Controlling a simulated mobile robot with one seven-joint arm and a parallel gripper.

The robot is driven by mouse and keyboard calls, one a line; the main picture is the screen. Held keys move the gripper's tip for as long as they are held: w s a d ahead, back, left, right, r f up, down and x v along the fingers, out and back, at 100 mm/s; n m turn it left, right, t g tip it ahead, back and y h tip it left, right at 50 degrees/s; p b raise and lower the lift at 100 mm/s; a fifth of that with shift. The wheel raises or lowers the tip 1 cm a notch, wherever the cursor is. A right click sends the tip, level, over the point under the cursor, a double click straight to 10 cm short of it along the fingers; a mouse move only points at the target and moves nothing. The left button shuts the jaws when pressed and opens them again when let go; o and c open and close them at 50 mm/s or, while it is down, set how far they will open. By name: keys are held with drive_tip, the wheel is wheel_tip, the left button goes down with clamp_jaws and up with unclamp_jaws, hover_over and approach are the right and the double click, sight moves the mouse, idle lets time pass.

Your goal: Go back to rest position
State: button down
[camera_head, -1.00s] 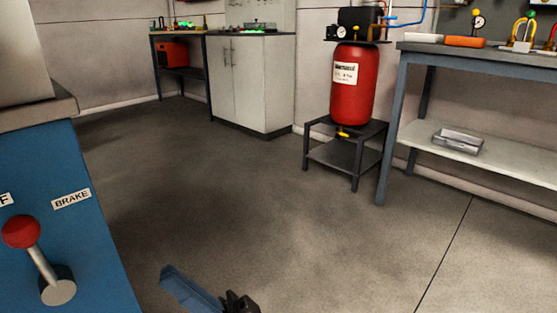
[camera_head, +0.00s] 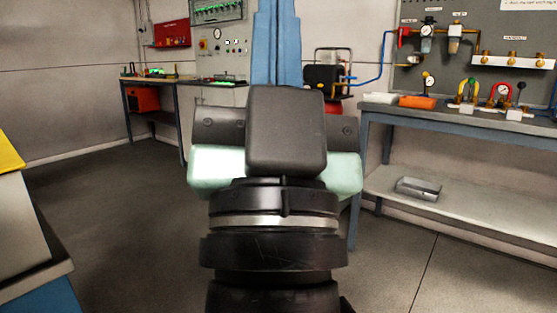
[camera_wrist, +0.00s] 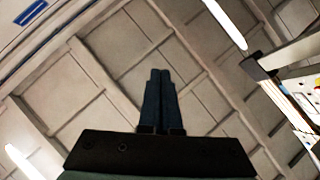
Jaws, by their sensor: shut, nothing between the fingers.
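My gripper (camera_head: 277,40) stands upright in the middle of the head view, its blue fingers pointing up and together. The wrist and black arm links below it fill the lower middle of that view. In the wrist view my gripper (camera_wrist: 160,75) is shut and empty, pointing toward the ceiling panels (camera_wrist: 75,85). The fingers touch nothing. My arm hides most of the red tank and its stand behind it.
At right stands a workbench (camera_head: 450,126) with gauges and valves, a grey box (camera_head: 418,188) on its lower shelf. At left is the corner of a blue machine (camera_head: 45,297). A cabinet and side bench (camera_head: 150,80) stand at the back. The floor (camera_head: 110,205) at left is clear.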

wheel_tip(320, 180, up, 40)
drive_tip(key=s+n+p, duration=0.1)
drive_tip(key=s+p, duration=0.1)
drive_tip(key=p, duration=3.6)
drive_tip(key=shift+f+n+g+p, duration=0.2)
drive_tip(key=shift+n+g+p, duration=0.1)
drive_tip(key=shift+n+g, duration=0.1)
